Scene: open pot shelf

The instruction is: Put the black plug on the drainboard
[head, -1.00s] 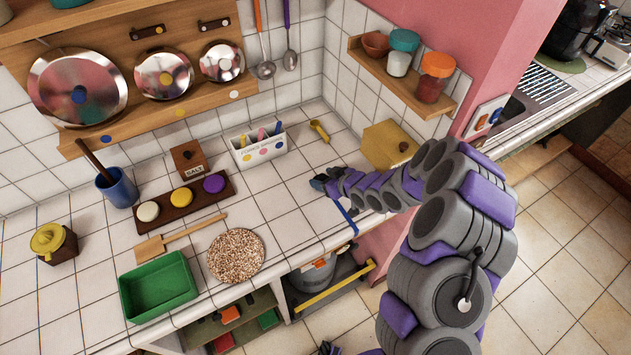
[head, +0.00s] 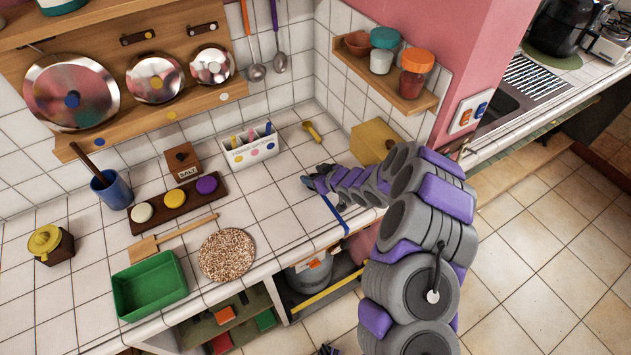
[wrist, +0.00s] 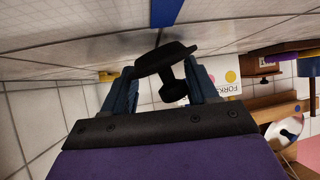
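The black plug (wrist: 165,62), a dark disc with a rounded knob, sits between the two blue fingers of my gripper (wrist: 163,78) in the wrist view. The fingers appear to touch it on both sides. In the head view my gripper (head: 308,181) is low at the tiled counter, left of a blue strip (head: 333,213); the plug is too small to make out there. The ribbed metal drainboard (head: 535,79) is on the separate counter at the upper right, beyond the pink wall, far from my gripper.
My arm reaches over the counter's front edge. A yellow box (head: 373,141), a white fork holder (head: 250,150) and a yellow scoop (head: 312,131) stand behind my gripper. A speckled round mat (head: 227,254) and green tray (head: 150,286) lie left. The pink wall end (head: 462,75) separates the counters.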

